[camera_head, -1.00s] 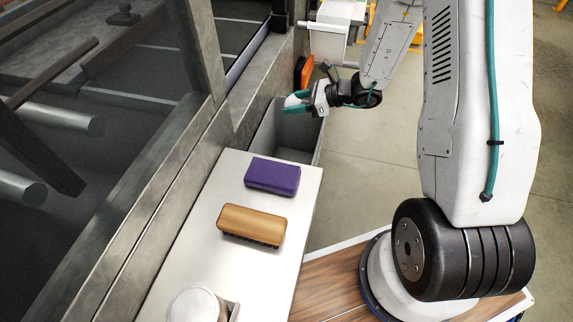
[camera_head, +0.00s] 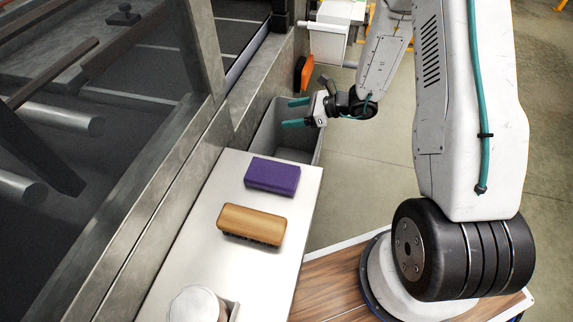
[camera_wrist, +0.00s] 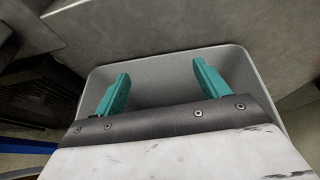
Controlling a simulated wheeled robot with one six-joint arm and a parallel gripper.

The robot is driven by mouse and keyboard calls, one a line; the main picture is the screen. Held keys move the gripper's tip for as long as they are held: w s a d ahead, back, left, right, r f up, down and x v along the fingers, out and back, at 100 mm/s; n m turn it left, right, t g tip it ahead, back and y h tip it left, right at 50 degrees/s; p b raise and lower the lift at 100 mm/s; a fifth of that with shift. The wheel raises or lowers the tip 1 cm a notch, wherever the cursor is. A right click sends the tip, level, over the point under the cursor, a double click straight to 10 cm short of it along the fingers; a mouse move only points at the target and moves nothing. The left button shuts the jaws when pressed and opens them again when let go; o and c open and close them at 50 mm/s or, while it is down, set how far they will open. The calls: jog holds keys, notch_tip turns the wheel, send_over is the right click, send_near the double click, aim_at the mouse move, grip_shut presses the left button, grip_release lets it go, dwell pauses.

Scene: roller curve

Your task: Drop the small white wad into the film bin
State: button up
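My gripper (camera_head: 295,112) is open, its two teal fingers spread apart with nothing between them. It hangs over the grey film bin (camera_head: 311,148), which stands beyond the far end of the white shelf. In the wrist view, my gripper's fingers (camera_wrist: 160,86) point at the bin (camera_wrist: 165,68), and its rim and inner far wall show. My gripper's body covers the near part of the bin and much of its inside. I see no white wad in any view.
A purple block (camera_head: 272,176) and a wooden brush (camera_head: 252,223) lie on the white shelf (camera_head: 203,190). A round white-topped container (camera_head: 196,304) stands at its near end. A metal frame runs along the left. An orange object (camera_head: 304,72) is beyond the bin.

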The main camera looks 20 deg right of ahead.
jog(key=v, duration=0.7)
jog(key=shift+s+d, duration=0.15)
jog(key=shift+d, duration=0.15)
jog(key=shift+r, duration=0.15)
jog(key=s+a+r+n+g+h, duration=0.1)
jog(key=s+a+r+n+g, duration=0.1)
jog(key=s+r+n+g, duration=0.45)
jog(key=s+a+r+n+g+h, duration=0.1)
jog(key=s+a+r+n+g, duration=0.25)
jog(key=s+n, duration=0.45)
jog(key=s+d+r+n+t+h, duration=0.2)
jog(key=s+r+n+t+h, duration=0.2)
jog(key=s+r+n+h, duration=0.5)
jog(key=shift+s+d+r+t+h, duration=0.2)
jog(key=shift+s+r+t+h, duration=0.1)
jog(key=shift+s+r, duration=3.35)
